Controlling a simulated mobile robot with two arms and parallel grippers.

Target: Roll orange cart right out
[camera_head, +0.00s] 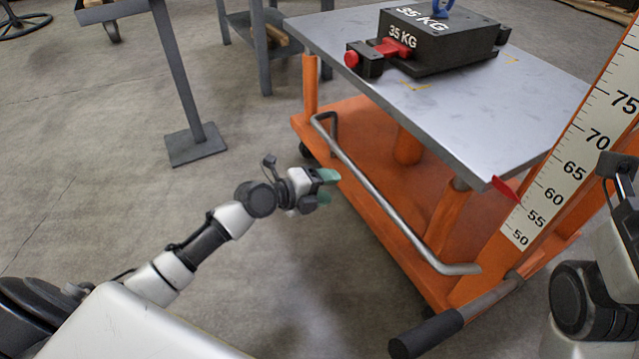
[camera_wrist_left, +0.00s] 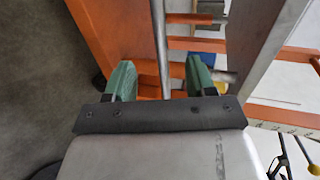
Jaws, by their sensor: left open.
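The orange cart (camera_head: 362,135) with a grey metal top (camera_head: 470,115) stands in front of me. A bent steel bar handle (camera_head: 385,205) runs along its near side. My left gripper (camera_head: 327,187) is open and empty, close to the left part of this bar. In the left wrist view the bar (camera_wrist_left: 160,40) lines up between the two green fingers (camera_wrist_left: 161,80), with a gap on each side; whether it lies fully between them I cannot tell. My right arm (camera_head: 600,290) shows at the right edge; its fingers are out of the picture.
A black 35 KG block (camera_head: 435,48) with a red-handled part (camera_head: 367,60) sits on the cart top. An orange mast with a number scale (camera_head: 570,145) and a black-gripped handle (camera_head: 428,335) stand at right. A grey stand (camera_head: 190,130) is at left; floor between is clear.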

